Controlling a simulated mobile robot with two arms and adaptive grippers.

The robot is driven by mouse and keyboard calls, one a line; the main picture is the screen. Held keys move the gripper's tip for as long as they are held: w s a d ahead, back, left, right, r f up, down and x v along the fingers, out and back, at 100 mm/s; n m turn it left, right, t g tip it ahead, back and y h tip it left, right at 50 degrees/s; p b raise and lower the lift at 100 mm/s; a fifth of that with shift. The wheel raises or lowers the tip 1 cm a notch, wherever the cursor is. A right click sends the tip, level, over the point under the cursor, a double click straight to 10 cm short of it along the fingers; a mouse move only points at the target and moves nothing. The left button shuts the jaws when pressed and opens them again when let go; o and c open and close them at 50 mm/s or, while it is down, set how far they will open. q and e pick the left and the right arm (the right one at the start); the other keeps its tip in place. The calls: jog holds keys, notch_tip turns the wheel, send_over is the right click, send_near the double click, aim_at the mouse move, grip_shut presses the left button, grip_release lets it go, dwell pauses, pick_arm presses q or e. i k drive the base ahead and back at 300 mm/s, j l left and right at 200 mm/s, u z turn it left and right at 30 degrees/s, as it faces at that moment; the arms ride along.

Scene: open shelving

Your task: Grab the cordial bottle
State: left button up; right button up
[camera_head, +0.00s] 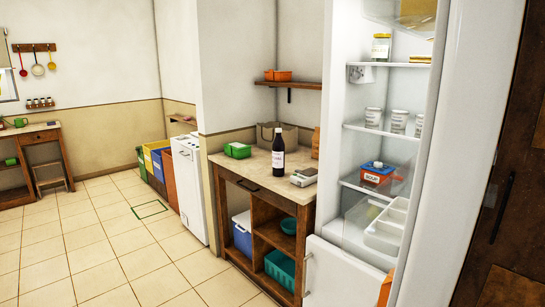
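A dark bottle (278,152) with a white label and dark cap stands upright on the counter (262,181). It is the only bottle of this kind in view; the label is too small to read, so I cannot tell for sure that it is cordial. Neither of my grippers shows in the head view.
A wall shelf (290,85) hangs above. The tiled floor (100,250) is clear.

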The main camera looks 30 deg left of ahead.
aim_at(278, 146)
jog(key=i+j, duration=0.15)
jog(key=j, duration=0.25)
jog(key=i+j+u, duration=0.1)
jog(key=j, duration=0.25)
jog(key=i+j, duration=0.15)
jog(key=j, duration=0.25)
jog(key=i+j+u, duration=0.1)
jog(key=j, duration=0.25)
jog(key=i+j, duration=0.25)
jog(key=j, duration=0.15)
jog(key=k+u, duration=0.05)
